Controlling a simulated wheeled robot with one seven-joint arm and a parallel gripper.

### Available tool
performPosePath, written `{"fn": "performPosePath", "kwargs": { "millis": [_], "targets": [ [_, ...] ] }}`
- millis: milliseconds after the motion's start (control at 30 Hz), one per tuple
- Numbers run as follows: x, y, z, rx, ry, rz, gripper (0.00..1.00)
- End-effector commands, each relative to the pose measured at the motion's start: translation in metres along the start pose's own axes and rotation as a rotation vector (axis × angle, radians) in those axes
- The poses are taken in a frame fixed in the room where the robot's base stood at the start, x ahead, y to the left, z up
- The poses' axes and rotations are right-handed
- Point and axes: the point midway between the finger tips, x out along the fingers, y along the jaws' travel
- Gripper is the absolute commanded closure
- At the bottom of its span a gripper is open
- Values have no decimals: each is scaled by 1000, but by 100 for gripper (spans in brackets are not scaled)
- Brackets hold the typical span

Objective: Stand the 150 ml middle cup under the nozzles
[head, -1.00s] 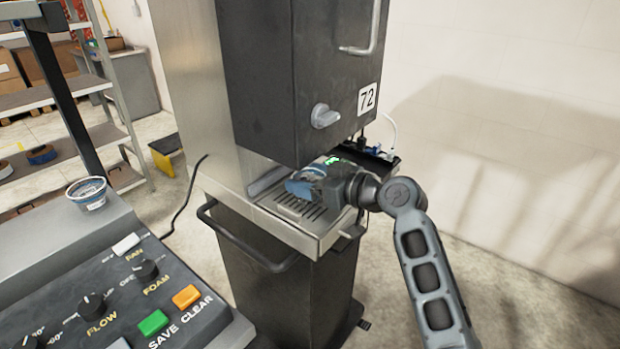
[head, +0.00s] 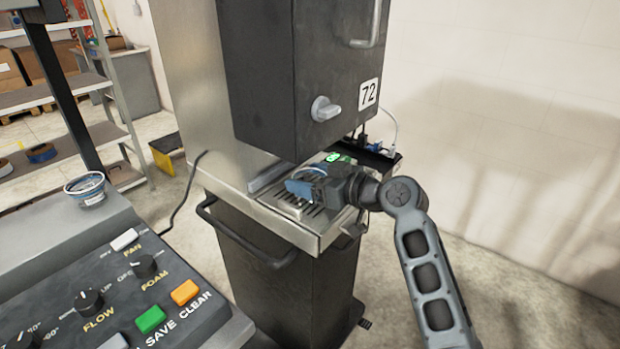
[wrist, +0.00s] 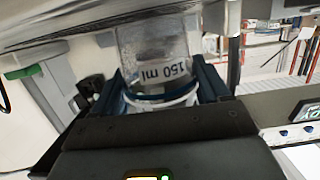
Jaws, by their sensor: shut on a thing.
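The 150 ml cup (wrist: 158,66) is clear, with a dark "150 ml" label and a whitish band. In the wrist view it stands between the two blue fingers of my gripper (wrist: 163,92), which is shut on it. In the head view my gripper (head: 305,186) is low over the slotted drip tray (head: 322,222) of the dispenser, under its dark upper housing (head: 305,75). My fingers mostly hide the cup there. I cannot tell whether the cup touches the tray. The nozzles are hidden by the housing.
Another cup with a blue band (head: 86,188) stands on the grey ledge at the left, behind a control panel (head: 130,300) with knobs and buttons. A dark shelf with cables (head: 375,155) is behind my gripper. The housing leaves little height above the tray.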

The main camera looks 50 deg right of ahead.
Motion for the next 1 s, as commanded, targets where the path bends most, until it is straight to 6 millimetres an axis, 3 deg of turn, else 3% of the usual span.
{"fn": "performPosePath", "kwargs": {
  "millis": [33, 67, 300, 633, 1000],
  "targets": [
    [0, 0, 2, 0, 0, 0, 58],
    [0, 0, 0, 0, 0, 0, 22],
    [0, 0, 0, 0, 0, 0, 0],
    [-8, 0, 2, 1, 0, 1, 0],
    [-64, 1, 2, 1, 1, 2, 0]
  ]
}}
